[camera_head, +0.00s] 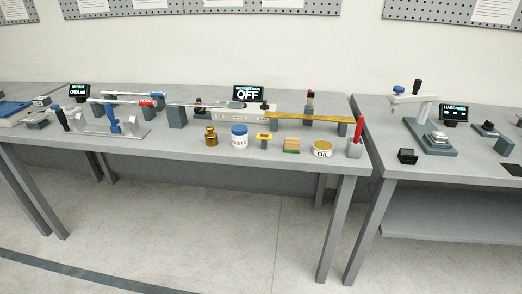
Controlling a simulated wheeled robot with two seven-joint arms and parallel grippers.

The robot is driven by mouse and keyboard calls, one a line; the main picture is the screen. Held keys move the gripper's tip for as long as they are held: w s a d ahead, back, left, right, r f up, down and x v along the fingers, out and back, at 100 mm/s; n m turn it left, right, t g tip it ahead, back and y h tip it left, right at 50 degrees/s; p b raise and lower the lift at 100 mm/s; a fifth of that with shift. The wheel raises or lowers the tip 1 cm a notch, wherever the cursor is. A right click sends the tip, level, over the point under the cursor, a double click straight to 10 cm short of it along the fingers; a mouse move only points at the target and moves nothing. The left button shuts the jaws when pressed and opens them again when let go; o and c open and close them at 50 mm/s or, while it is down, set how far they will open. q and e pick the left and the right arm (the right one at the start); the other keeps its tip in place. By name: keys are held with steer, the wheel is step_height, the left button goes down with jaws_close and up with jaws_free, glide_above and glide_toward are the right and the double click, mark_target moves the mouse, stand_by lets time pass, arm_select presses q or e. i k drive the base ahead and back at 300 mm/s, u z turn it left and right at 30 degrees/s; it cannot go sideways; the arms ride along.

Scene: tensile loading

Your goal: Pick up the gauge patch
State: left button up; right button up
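A small yellow patch with a dark centre (264,136), which looks like the gauge patch, sits on a short grey stand near the front edge of the middle bench (215,155). Neither of my grippers shows in the head view, and nothing is seen touching the patch.
A long brass-coloured bar (310,117) lies behind on supports. A hardness tester (430,135) stands on the right bench.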

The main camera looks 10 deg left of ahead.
mark_target(260, 136)
steer(key=u, duration=0.65)
steer(key=i, duration=1.05)
steer(key=u, duration=0.4)
